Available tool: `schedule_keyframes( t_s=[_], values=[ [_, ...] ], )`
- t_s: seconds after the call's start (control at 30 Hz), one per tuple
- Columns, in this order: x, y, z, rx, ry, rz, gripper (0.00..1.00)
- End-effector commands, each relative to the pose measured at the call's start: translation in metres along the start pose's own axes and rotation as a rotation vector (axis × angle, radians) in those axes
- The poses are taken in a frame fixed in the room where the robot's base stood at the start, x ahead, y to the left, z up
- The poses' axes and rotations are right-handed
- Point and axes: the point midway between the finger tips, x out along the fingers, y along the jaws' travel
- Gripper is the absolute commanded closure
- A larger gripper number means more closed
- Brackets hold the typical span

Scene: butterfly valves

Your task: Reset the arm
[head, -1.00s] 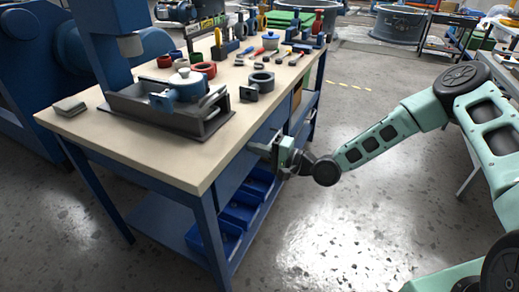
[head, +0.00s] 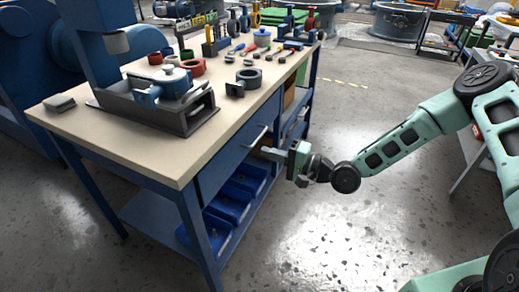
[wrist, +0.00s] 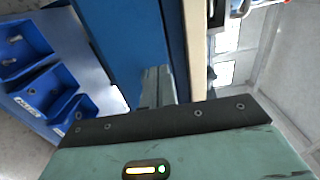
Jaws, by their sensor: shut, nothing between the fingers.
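My gripper (head: 272,153) is at the end of my green arm, beside the right side of the workbench (head: 150,150), below the top's edge and near the drawer handle (head: 257,136). Its fingers are shut and nothing shows between them. In the wrist view the shut fingers (wrist: 157,88) point at the blue drawer front (wrist: 140,40), with the pale bench top edge (wrist: 196,50) to their right. I cannot tell whether the fingertips touch the bench.
A blue valve (head: 172,82) sits in a grey tray on the bench. Blue bins (head: 228,203) stand on the lower shelf. Rings and hand tools lie towards the back of the top. The floor (head: 330,235) in front of my arm is clear.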

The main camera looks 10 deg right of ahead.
Motion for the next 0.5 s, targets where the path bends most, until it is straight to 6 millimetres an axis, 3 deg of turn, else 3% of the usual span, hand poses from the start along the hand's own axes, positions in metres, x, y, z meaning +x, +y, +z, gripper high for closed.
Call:
schedule_keyframes(
  t_s=[0.2, 0.5],
  values=[
    [-0.034, 0.0, -0.001, 0.0, 0.002, 0.0, 1.0],
    [-0.047, 0.0, 0.0, 0.0, 0.0, 0.0, 1.0]
  ],
)
